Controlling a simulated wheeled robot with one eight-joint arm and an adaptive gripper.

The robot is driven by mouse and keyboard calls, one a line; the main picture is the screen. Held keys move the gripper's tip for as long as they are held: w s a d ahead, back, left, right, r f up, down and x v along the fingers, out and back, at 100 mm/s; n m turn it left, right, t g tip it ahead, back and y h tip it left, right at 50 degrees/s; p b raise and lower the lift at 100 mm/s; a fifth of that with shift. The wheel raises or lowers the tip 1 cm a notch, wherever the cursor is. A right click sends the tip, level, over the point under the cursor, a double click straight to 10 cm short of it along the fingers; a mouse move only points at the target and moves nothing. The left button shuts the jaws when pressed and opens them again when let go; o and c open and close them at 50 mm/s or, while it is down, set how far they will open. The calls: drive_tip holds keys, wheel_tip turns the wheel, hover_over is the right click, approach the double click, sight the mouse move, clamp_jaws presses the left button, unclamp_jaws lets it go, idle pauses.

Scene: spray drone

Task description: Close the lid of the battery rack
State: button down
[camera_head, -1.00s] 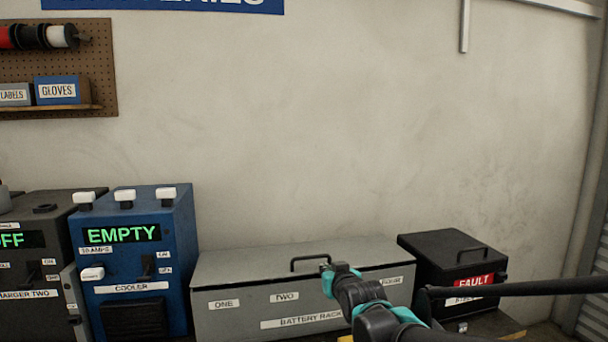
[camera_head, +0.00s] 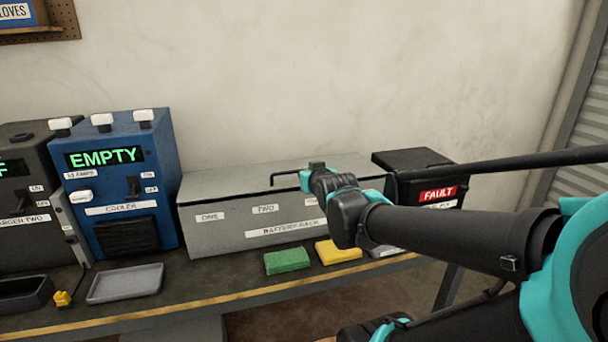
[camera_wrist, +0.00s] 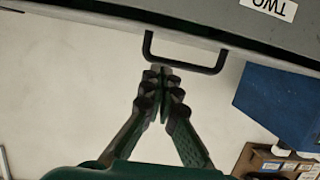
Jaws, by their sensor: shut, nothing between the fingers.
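The battery rack (camera_head: 250,228) is a long grey box on the bench, with labels on its front. Its lid (camera_head: 235,183) lies flat over the box, with a thin dark seam along the front edge, and looks down. The lid has a dark bar handle (camera_head: 285,175), which also shows in the wrist view (camera_wrist: 190,67). My gripper (camera_head: 304,180) is at the right end of the handle in the head view. In the wrist view my gripper (camera_wrist: 162,70) has its fingertips together, empty, right at the handle bar; I cannot tell whether they touch it.
A blue cooler (camera_head: 118,180) stands left of the rack and a black fault box (camera_head: 408,165) right of it. A green sponge (camera_head: 287,261), a yellow sponge (camera_head: 338,252) and a grey tray (camera_head: 125,283) lie in front on the bench. The wall is behind.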

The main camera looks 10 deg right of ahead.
drive_tip(key=shift+s+d+f, duration=0.5)
drive_tip(key=shift+s+f, duration=0.65)
drive_tip(key=shift+s, duration=2.95)
drive_tip(key=g+h, duration=0.2)
drive_tip(key=g, duration=1.3)
approach(249, 193)
wheel_tip(249, 193, down, 7)
drive_tip(key=shift+d+r, duration=0.1)
drive_tip(key=shift+s+f, duration=0.15)
drive_tip(key=shift+f, duration=0.7)
drive_tip(key=shift+s+f+t, duration=0.2)
drive_tip(key=shift+f+t, duration=0.2)
drive_tip(key=shift+r, duration=0.1)
